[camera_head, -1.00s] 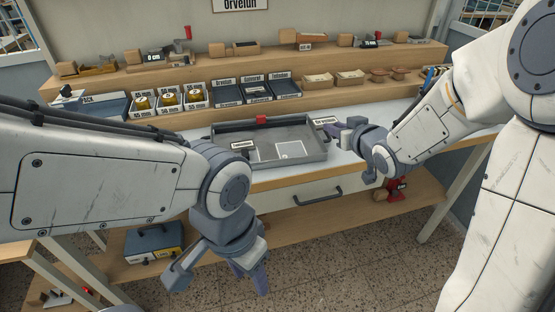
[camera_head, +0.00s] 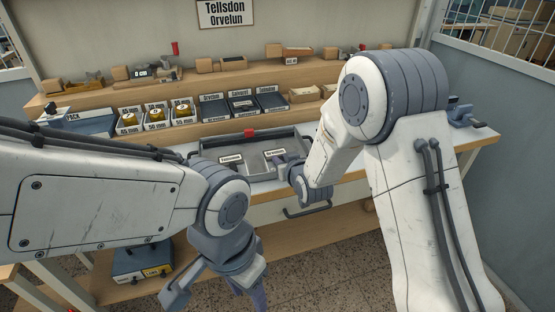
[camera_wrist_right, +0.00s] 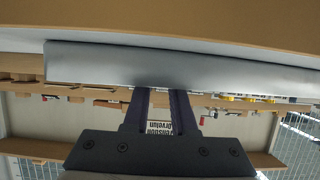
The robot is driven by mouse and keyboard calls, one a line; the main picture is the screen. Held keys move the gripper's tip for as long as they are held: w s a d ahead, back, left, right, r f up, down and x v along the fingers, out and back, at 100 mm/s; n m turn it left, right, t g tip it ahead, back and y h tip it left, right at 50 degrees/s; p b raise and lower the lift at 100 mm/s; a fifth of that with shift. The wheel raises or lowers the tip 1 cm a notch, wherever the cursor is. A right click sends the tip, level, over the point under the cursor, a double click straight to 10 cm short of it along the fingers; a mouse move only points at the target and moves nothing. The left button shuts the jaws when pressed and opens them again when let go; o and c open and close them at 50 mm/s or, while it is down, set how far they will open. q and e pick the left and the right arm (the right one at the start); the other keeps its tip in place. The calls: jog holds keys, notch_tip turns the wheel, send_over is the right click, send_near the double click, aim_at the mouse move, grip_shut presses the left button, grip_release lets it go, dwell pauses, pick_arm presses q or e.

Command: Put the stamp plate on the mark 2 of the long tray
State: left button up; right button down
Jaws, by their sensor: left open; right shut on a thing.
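The long tray (camera_head: 222,147) is grey with a red piece on its back rim and lies on the bench. A white label (camera_head: 230,158) shows in its left part. In the right wrist view the fingers (camera_wrist_right: 160,108) reach a grey bar; I cannot tell the plate there. My left gripper (camera_head: 215,296) is open and empty, low in front of the bench.
Three dark labelled trays (camera_head: 243,105) and several small bins (camera_head: 157,113) stand behind the long tray. A wooden shelf (camera_head: 110,88) with blocks is further back. A drawer handle (camera_head: 307,209) is below the bench top. A blue box (camera_head: 142,262) stands on the lower shelf.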

jog(key=shift+f, duration=0.15)
jog(key=c, duration=0.7)
grip_release()
